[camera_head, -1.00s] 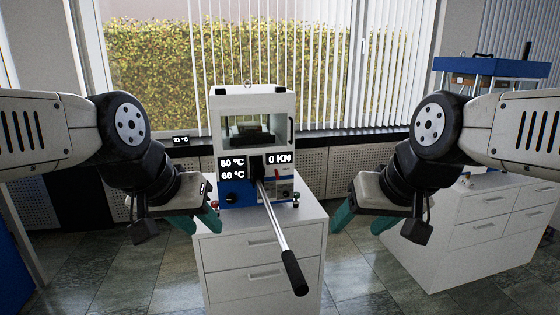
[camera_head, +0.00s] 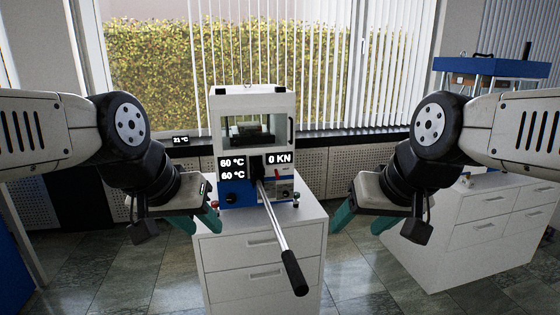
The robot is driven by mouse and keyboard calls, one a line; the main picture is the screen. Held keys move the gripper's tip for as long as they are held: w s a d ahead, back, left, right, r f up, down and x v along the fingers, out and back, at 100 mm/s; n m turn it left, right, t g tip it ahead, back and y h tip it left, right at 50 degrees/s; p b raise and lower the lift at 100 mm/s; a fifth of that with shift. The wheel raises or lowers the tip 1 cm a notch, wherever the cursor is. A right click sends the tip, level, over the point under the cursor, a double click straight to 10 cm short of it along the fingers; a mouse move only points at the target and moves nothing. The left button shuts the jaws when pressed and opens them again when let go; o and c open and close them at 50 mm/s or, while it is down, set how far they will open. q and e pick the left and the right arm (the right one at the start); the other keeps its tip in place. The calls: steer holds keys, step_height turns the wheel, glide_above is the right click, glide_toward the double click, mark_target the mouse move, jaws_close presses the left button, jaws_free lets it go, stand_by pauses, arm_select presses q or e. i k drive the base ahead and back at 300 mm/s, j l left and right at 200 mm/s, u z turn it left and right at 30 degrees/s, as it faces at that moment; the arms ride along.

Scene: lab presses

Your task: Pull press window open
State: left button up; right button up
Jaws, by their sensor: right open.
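The press (camera_head: 222,103) is a white and blue unit on a white drawer cabinet (camera_head: 215,250). Its window (camera_head: 247,128) is a clear front pane in a white frame and looks shut. A dark window handle (camera_head: 291,132) is at the window's right edge. My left gripper (camera_head: 200,224) is in front of the press to its left, with its teal fingers apart and nothing between them. My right gripper (camera_head: 361,219) is to the right of the press, open and empty. Both grippers are apart from the press and lower than the window.
A long lever (camera_head: 279,233) with a black grip sticks out from the press front towards me, between my grippers. A second white cabinet (camera_head: 480,236) with a blue press (camera_head: 490,66) stands at the right. A window with blinds is behind.

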mark_target(217, 114)
steer(key=i+j, duration=0.1)
steer(key=j, duration=0.3)
steer(key=i+j+u, duration=0.15)
steer(key=j, duration=0.6)
steer(key=i+j+u, duration=0.15)
steer(key=j, duration=0.25)
